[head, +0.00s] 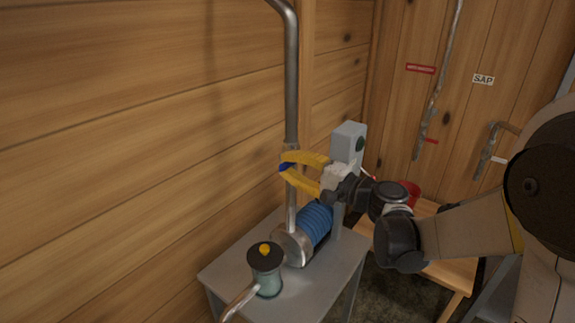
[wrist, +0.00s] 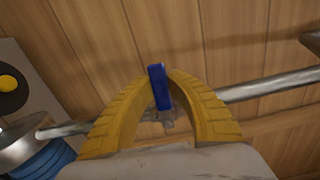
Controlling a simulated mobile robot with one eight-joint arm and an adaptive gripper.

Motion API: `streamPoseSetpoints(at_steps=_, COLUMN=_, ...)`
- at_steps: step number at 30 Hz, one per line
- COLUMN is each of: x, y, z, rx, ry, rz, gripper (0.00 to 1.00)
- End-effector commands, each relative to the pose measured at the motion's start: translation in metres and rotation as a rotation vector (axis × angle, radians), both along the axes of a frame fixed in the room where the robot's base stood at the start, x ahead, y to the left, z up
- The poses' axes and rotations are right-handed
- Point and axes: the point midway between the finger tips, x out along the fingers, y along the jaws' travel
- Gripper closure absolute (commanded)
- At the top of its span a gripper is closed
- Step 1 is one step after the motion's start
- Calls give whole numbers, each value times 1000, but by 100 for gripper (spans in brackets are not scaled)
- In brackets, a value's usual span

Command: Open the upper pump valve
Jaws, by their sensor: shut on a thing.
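The upper pump valve shows as a blue handle (wrist: 159,86) in the wrist view, standing on the grey vertical pipe (head: 291,85) above the pump. My gripper (head: 288,168) has its yellow fingers closed around the blue handle, one on each side. The wrist view shows the fingertips (wrist: 160,80) pressed on the handle, which lies across the pipe line there. In the head view only a small blue bit of the handle shows between the fingertips. The valve body is partly hidden by the fingers.
The blue pump (head: 316,222) sits on a grey stand (head: 325,280) below my gripper. A strainer with a black lid and yellow knob (head: 265,258) stands at its front. A grey switch box (head: 350,142) is close behind my gripper. A wooden wall (head: 120,150) is at the left.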

Motion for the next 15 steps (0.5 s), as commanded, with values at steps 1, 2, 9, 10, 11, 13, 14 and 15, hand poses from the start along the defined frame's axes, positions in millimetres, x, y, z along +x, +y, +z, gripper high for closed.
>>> streamPoseSetpoints(at_steps=1, x=0, y=0, z=3, rx=14, ry=18, rz=0, gripper=100)
streamPoseSetpoints(at_steps=2, x=0, y=0, z=4, rx=26, ry=33, rz=0, gripper=100)
streamPoseSetpoints(at_steps=9, x=2, y=-2, z=17, rx=146, ry=187, rz=0, gripper=100)
streamPoseSetpoints(at_steps=10, x=3, y=-2, z=19, rx=163, ry=209, rz=0, gripper=100)
streamPoseSetpoints(at_steps=11, x=3, y=-3, z=21, rx=181, ry=232, rz=0, gripper=100)
streamPoseSetpoints(at_steps=13, x=4, y=-4, z=25, rx=222, ry=285, rz=1, gripper=100)
streamPoseSetpoints(at_steps=14, x=5, y=-4, z=26, rx=239, ry=307, rz=1, gripper=100)
streamPoseSetpoints(at_steps=15, x=6, y=-5, z=28, rx=263, ry=337, rz=1, gripper=100)
